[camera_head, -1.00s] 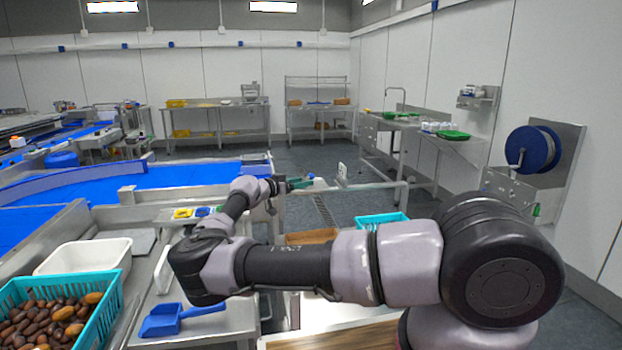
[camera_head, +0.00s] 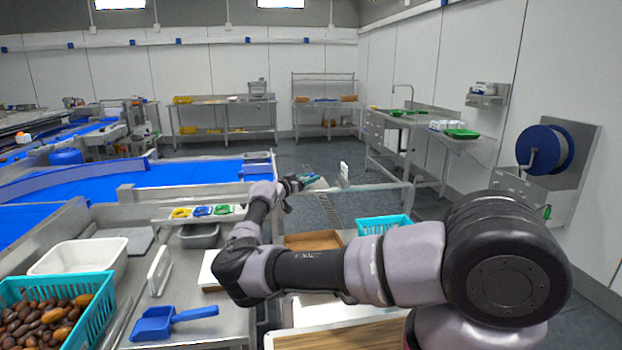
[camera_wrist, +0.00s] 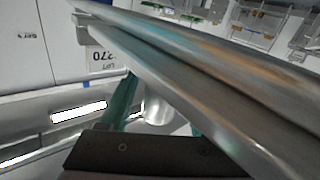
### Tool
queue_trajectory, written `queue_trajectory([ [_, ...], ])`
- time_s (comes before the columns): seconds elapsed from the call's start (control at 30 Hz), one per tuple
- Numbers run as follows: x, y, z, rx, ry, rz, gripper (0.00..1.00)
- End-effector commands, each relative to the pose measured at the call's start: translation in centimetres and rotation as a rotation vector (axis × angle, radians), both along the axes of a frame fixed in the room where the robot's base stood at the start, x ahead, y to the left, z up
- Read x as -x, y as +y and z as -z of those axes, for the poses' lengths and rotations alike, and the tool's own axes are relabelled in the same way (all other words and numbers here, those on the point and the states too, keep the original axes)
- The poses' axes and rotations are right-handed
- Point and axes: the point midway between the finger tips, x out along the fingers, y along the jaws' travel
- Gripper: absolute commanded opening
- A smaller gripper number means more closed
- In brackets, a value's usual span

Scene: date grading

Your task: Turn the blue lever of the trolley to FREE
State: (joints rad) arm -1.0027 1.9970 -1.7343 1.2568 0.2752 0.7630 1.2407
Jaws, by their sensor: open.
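A metal rail (camera_head: 385,187) with an upright white tag (camera_head: 344,170) stands beyond the bench. It may be part of the trolley. I cannot make out the blue lever in either view. My gripper (camera_head: 312,181), with green fingers, is just left of the tag. A white lot label (camera_wrist: 108,62) shows behind the bars.
A teal crate of dates (camera_head: 92,318), a white tub (camera_head: 80,268) and a blue scoop (camera_head: 165,322) are on the left bench. A blue conveyor (camera_head: 190,174) runs behind. Grey floor (camera_head: 300,152) is clear farther back.

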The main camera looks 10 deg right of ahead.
Motion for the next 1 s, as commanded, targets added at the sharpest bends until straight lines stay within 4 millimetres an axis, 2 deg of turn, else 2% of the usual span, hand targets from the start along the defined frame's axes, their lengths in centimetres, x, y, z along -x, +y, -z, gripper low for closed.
queue_trajectory([
  [0.13, -0.74, -0.88, -0.04, 0.001, 0.000, 0.000, 0.64],
  [0.43, -0.88, -1.05, -0.02, 0.001, 0.000, -0.001, 0.64],
  [0.47, -0.88, -1.05, -0.02, 0.001, 0.000, -0.001, 0.56],
  [0.6, -0.87, -1.05, -0.02, 0.000, 0.000, 0.000, 0.03],
  [0.63, -0.86, -1.04, -0.02, 0.000, 0.000, 0.000, 0.00],
  [1.0, -0.96, -0.86, 0.01, 0.000, 0.000, -0.046, 0.00],
])
